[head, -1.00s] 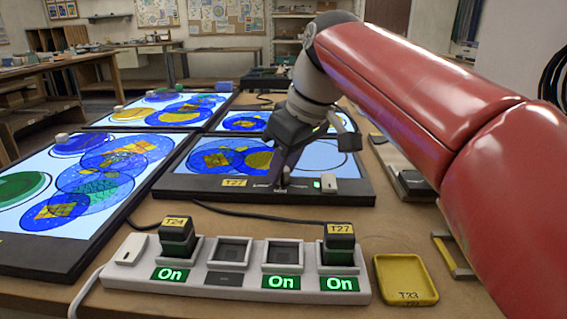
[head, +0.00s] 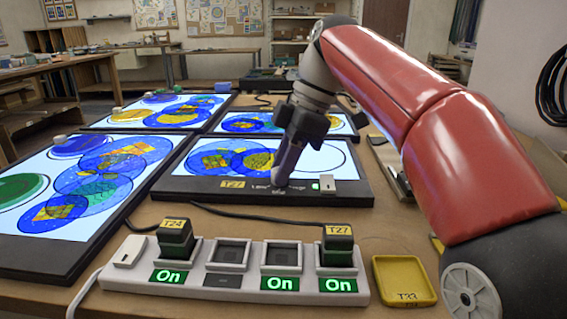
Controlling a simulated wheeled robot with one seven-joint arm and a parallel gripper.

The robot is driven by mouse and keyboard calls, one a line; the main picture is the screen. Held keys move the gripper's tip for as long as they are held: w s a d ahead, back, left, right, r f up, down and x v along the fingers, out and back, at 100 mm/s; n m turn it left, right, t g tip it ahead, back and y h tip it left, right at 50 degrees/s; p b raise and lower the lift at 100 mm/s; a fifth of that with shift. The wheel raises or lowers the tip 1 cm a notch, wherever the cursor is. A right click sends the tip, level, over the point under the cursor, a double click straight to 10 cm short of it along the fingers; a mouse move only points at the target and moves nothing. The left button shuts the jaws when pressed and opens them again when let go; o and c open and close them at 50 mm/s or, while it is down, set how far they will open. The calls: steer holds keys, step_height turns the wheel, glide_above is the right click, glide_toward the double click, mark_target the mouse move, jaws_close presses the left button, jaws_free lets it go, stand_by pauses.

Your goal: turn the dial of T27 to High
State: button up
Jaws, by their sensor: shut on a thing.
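The T27 light panel (head: 210,187) lies flat in the middle of the table, its screen lit, with a yellow T27 label at its front left edge. My gripper (head: 279,180) points down onto the panel's front bezel. Its jaws are shut on the dial there, which they mostly hide. Lettering around the dial is partly covered and too small to read surely, so I cannot tell the setting. A small green light (head: 315,186) and a pale switch (head: 327,185) sit right of the gripper.
A white power strip (head: 205,291) in front holds plugs T24 (head: 175,238) and T27 (head: 338,245), with several green "On" signs. A yellow tray (head: 404,281) lies right of it. Other lit panels (head: 75,185) stand left and behind. Black cables cross the table.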

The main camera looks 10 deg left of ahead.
steer(key=shift+n, duration=0.5)
steer(key=o, duration=1)
steer(key=shift+r, duration=0.1)
steer(key=shift+w+d+r, duration=0.1)
steer(key=shift+d+r, duration=0.05)
steer(key=shift+r, duration=0.1)
steer(key=w+d, duration=0.1)
steer(key=d, duration=0.2)
steer(key=w+d, duration=0.2)
steer(key=d, duration=0.2)
steer(key=w+d, duration=0.1)
steer(key=d, duration=0.3)
steer(key=shift+w+r, duration=0.15)
steer(key=shift+d, duration=0.15)
